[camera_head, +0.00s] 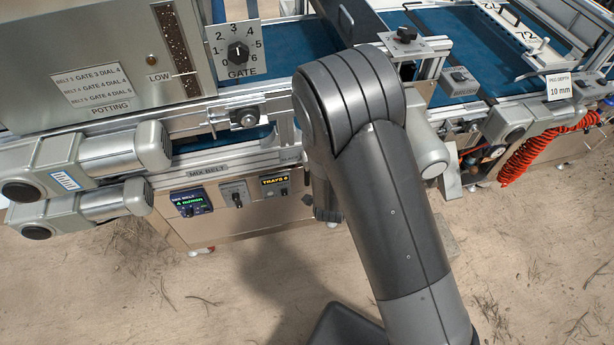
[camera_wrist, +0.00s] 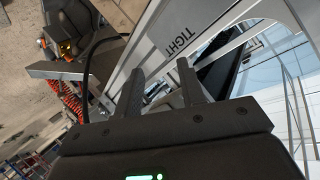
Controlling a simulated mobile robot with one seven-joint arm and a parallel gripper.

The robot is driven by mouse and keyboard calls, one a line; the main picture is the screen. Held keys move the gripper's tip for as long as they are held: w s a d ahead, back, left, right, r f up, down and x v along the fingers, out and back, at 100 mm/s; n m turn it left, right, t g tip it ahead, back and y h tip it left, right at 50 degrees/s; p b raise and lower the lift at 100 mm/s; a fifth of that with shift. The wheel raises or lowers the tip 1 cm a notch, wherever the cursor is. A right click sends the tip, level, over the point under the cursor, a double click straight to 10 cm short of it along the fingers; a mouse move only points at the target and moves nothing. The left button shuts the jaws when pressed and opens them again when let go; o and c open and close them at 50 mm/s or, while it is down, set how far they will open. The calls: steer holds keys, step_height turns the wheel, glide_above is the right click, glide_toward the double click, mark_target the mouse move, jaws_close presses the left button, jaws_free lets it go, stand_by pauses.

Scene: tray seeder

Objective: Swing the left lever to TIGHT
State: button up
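A "TIGHT" label (camera_wrist: 181,42) is printed on a pale metal plate just beyond my fingertips in the wrist view. My gripper (camera_wrist: 160,68) shows there with its two dark fingers apart. Pale metal parts (camera_wrist: 160,93) show in the gap between the fingers. I cannot tell whether one of them is the left lever, and nothing looks clearly gripped. No lever is clearly identifiable there.
The gate dial (camera_head: 238,50) and a control panel (camera_head: 235,193) are left of my arm in the head view. Grey motors (camera_head: 90,165) jut out at far left. A red coiled hose (camera_head: 535,150) hangs at right. The floor (camera_head: 270,275) in front is clear.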

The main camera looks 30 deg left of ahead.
steer(key=s+a+f+n+t+y, duration=0.1)
steer(key=s+a+f+n, duration=0.2)
steer(key=f, duration=0.4)
steer(key=n+t+y, duration=0.2)
steer(key=n+y, duration=0.2)
steer(key=n, duration=0.2)
glide_toward(307, 179)
steer(key=x, duration=1.1)
steer(key=shift+c, duration=0.6)
jaws_close()
